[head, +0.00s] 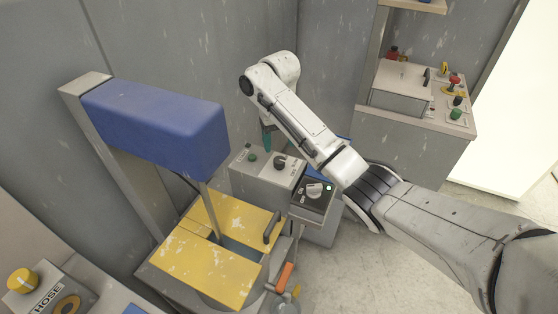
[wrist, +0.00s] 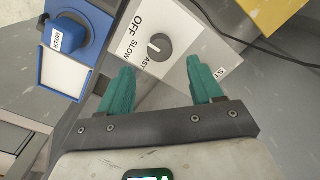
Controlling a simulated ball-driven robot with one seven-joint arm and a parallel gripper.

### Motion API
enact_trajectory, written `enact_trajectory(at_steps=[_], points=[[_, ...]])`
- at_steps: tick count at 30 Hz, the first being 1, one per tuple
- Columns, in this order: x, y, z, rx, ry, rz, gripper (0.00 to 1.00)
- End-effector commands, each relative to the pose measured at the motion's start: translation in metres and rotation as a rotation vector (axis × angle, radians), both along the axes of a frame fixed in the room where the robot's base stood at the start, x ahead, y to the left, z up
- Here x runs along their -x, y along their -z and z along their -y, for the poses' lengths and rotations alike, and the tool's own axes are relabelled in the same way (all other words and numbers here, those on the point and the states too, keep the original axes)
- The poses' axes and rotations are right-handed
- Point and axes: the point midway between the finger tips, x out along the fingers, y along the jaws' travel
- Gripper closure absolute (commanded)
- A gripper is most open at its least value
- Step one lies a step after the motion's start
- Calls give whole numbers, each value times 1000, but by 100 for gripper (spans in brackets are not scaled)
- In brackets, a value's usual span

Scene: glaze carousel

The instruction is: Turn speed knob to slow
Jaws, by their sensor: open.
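The speed knob (wrist: 159,46) is round and dark with a small white mark, on a light panel lettered OFF, SLOW and FAST. The mark points left in the wrist view, towards the lettering, near SLOW; I cannot tell its exact setting. The knob also shows in the head view (head: 280,161), on top of a grey control box (head: 258,184). My gripper (wrist: 160,66) is open, its teal fingers apart and empty, with the knob between and just beyond the tips. In the head view my gripper (head: 267,146) hangs by the box, partly hidden by my arm.
A green button (head: 252,157) sits left of the knob. A dark box with a white-handled knob (head: 314,190) is close by. The wrist view shows a blue MIXER knob (wrist: 68,35). A yellow-lidded tank (head: 205,268) stands in front, under a blue housing (head: 155,125).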

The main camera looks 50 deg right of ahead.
Motion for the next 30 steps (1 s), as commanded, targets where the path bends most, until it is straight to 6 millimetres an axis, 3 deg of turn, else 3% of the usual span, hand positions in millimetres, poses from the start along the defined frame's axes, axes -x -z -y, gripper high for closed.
enact_trajectory(at_steps=[1,6,12,23,30], points=[[1,13,0,0,1,-3,35],[1,38,1,0,1,-1,35],[1,59,1,1,0,0,35],[1,64,0,1,0,0,35],[0,64,0,1,0,0,56]])
